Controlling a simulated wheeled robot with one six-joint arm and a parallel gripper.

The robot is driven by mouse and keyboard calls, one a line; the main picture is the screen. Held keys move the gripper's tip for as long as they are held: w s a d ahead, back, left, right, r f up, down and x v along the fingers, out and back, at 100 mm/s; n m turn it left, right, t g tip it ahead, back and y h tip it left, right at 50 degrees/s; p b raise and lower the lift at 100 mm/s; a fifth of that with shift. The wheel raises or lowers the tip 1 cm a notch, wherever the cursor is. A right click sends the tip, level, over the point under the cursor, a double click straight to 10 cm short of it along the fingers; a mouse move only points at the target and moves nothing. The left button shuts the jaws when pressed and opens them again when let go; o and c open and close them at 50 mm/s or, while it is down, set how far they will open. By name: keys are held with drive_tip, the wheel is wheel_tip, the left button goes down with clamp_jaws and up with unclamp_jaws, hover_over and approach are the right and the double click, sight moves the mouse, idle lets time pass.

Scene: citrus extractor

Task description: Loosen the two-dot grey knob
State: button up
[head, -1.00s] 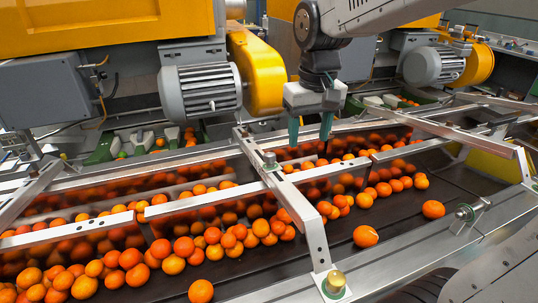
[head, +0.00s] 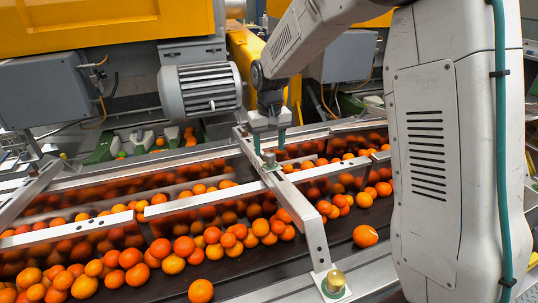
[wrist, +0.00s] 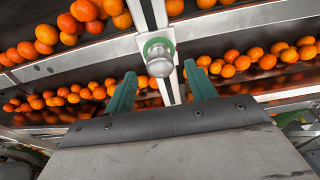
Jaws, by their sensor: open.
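A grey knob (head: 269,158) stands on the metal crossbar over the belt. In the wrist view the knob (wrist: 159,62) shows its round, shiny end and a green base. No dots can be made out on it. My gripper (head: 269,147) is open, with its green fingers pointing down just above or behind the knob in the head view. In the wrist view my gripper (wrist: 160,72) has one finger on each side of the knob's line, with a gap on both sides. I see no contact. How far the fingertips are from the knob in depth is unclear.
A brass knob (head: 335,280) stands at the crossbar's near end. Oranges (head: 185,246) lie along the dark belt, with metal rails (head: 195,200) between rows. A grey motor (head: 203,90) stands behind on the left. My arm covers the right side of the head view.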

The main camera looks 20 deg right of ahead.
sight(270, 153)
drive_tip(key=shift+f, duration=1.85)
drive_tip(key=c, duration=1)
drive_tip(key=shift+o, duration=0.2)
drive_tip(key=shift+n, duration=0.3)
